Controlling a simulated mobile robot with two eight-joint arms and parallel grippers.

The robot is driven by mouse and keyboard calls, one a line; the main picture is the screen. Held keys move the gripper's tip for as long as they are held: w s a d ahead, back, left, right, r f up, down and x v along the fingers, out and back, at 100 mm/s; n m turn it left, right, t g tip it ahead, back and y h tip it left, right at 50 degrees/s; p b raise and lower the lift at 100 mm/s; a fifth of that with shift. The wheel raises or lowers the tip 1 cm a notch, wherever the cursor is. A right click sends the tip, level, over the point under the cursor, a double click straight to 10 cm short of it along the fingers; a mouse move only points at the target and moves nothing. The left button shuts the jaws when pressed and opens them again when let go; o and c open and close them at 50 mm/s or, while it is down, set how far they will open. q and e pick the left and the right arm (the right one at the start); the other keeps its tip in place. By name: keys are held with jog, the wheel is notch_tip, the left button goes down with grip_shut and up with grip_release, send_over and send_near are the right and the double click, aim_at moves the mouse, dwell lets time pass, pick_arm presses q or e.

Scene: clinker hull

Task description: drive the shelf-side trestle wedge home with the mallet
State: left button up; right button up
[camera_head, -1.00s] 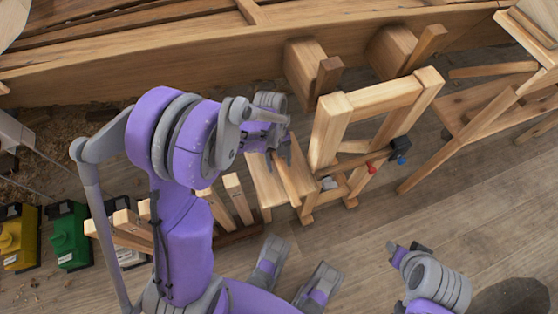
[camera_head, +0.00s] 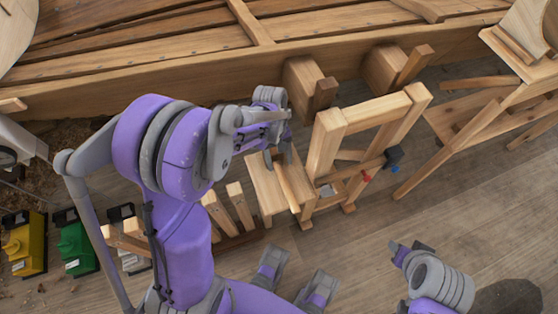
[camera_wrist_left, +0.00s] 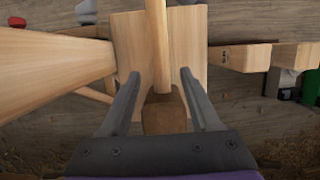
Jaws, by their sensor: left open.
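The mallet shows in the left wrist view, with a pale handle (camera_wrist_left: 156,45) and a dark brown head (camera_wrist_left: 164,116). It lies over a small pale wooden stand (camera_wrist_left: 188,40); the stand also shows in the head view (camera_head: 263,193). My left gripper (camera_wrist_left: 162,82) is open, its fingers either side of the mallet near where handle meets head; I cannot tell if they touch it. In the head view my left gripper (camera_head: 282,152) is above the stand. Two wedge-like pieces, one dark (camera_head: 323,94) and one paler (camera_head: 414,65), stand by blocks at the hull. My right gripper (camera_head: 411,249) is low at right.
The planked hull (camera_head: 200,70) runs across the back. A pale wooden frame (camera_head: 378,110) stands right of the stand, with red and blue-handled tools on it. A wooden bench (camera_head: 470,110) is at right. Yellow (camera_head: 24,245) and green (camera_head: 76,247) boxes sit at left.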

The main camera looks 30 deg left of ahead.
aim_at(279, 166)
pick_arm(q)
jog(key=shift+c, duration=0.7)
notch_tip(279, 166, up, 3)
jog(key=t+y+p, duration=0.1)
jog(key=p, duration=0.3)
jog(key=shift+w+a+r+y, duration=0.1)
jog(key=shift+a+y, duration=0.05)
jog(key=shift+y, duration=0.25)
jog(key=shift+c, duration=0.2)
jog(key=shift+w+r+t+p, duration=0.1)
jog(key=shift+r+t+p, duration=0.2)
jog(key=shift+t, duration=0.1)
jog(key=shift+a+f+y, duration=0.1)
jog(key=shift+f+y, duration=0.2)
jog(key=shift+f, duration=0.2)
jog(key=shift+f+b, duration=0.65)
jog(key=shift+b, duration=0.1)
notch_tip(279, 166, down, 7)
jog(key=b, duration=0.5)
jog(key=shift+f, duration=0.1)
